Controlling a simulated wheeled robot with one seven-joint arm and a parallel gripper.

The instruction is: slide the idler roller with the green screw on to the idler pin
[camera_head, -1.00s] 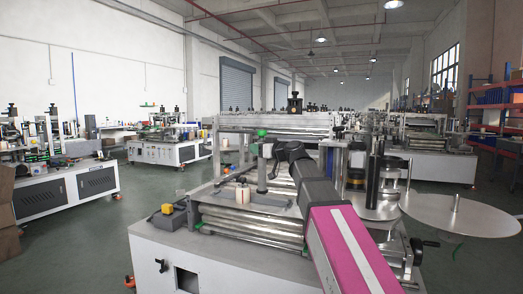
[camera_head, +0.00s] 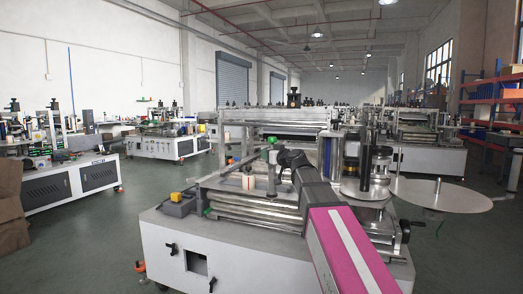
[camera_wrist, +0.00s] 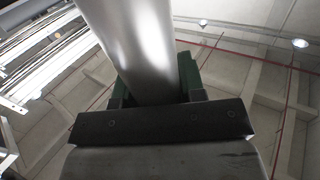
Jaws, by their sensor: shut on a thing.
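My gripper (camera_head: 273,158) is shut on the idler roller (camera_head: 271,181), an upright grey metal cylinder. Its green screw (camera_head: 273,141) shows at the top, above the gripper. I cannot make out the idler pin for certain in either view.
The machine's white cabinet (camera_head: 235,247) stands close in front. Green floor is free at left.

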